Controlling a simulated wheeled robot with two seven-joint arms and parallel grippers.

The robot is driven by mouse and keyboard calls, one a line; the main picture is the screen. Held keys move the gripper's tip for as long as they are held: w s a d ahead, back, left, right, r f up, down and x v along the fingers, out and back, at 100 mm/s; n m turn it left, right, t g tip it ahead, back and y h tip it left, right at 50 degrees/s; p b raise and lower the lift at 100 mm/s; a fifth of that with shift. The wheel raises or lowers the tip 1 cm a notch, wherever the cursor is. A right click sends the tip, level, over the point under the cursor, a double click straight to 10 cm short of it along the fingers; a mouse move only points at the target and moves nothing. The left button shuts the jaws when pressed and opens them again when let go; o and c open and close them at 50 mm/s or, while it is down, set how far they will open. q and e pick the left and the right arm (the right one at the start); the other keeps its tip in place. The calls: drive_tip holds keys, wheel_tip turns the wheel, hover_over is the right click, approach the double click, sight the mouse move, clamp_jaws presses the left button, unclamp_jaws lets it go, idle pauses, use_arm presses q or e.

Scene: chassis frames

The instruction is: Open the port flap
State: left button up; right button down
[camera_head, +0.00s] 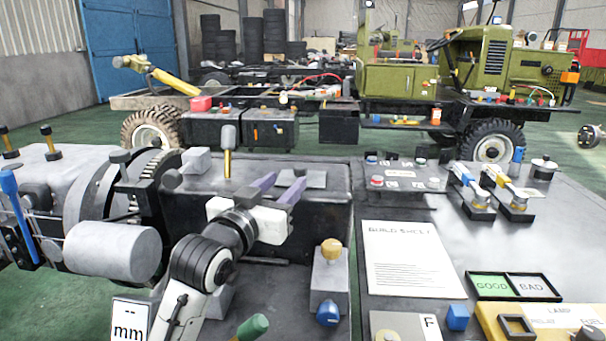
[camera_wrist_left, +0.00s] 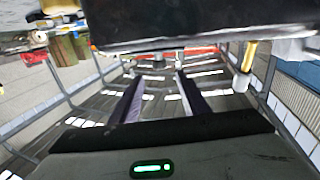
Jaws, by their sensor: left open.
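I cannot pick out the port flap for certain in either view. My left gripper (camera_head: 284,183) has two purple fingers held apart with nothing between them. In the head view it overlaps the upper part of a black machine housing (camera_head: 316,222); I cannot tell whether it touches it. In the left wrist view the open fingers (camera_wrist_left: 158,86) point toward a dark block (camera_wrist_left: 200,28) across the top. A knob on a yellow stem (camera_wrist_left: 247,60) shows to the right of the fingers there. My right gripper is not in view.
A lathe-like machine with a grey cylinder (camera_head: 113,249) stands at left. A yellow-knobbed block (camera_head: 329,275) and green handle (camera_head: 252,327) are near my arm. A build sheet (camera_head: 412,258), GOOD/BAD tray (camera_head: 512,299) and switch panel (camera_head: 405,180) lie right. A truck chassis stands behind.

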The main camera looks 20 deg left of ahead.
sight(298, 169)
use_arm(q)
drive_tip(key=w, duration=0.6)
drive_tip(key=w+b, duration=0.1)
drive_tip(key=w, duration=0.2)
drive_tip(key=shift+w+d+r, duration=0.1)
drive_tip(key=shift+w+d, duration=0.05)
drive_tip(key=shift+d, duration=0.15)
clamp_jaws()
